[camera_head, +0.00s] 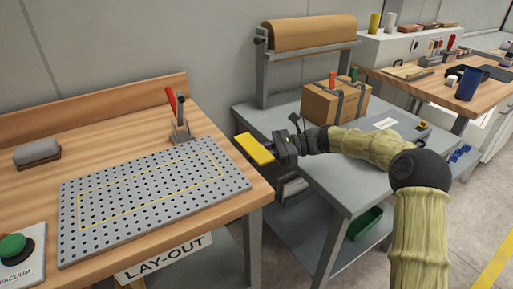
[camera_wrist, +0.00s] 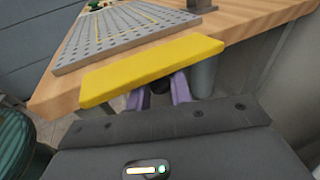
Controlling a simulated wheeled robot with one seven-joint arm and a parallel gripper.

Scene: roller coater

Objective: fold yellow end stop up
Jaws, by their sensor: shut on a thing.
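The yellow end stop (camera_head: 254,149) is a flat yellow bar at the right end of the wooden bench, beyond the perforated grey bed. My gripper (camera_head: 274,151) reaches in from the right and is shut on it. In the wrist view the end stop (camera_wrist: 152,70) lies across the upper middle, with its broad face showing. The purple fingers of my gripper (camera_wrist: 160,93) meet its near edge and are partly hidden beneath it. The joint between the end stop and the bench is not visible.
The perforated bed (camera_head: 107,207) lies on the wooden bench, with a red-handled clamp (camera_head: 180,128) at its back corner. A grey bench (camera_head: 268,117) with a cardboard box (camera_head: 325,105) and paper roll (camera_head: 308,33) stands behind my arm. A narrow gap separates the benches.

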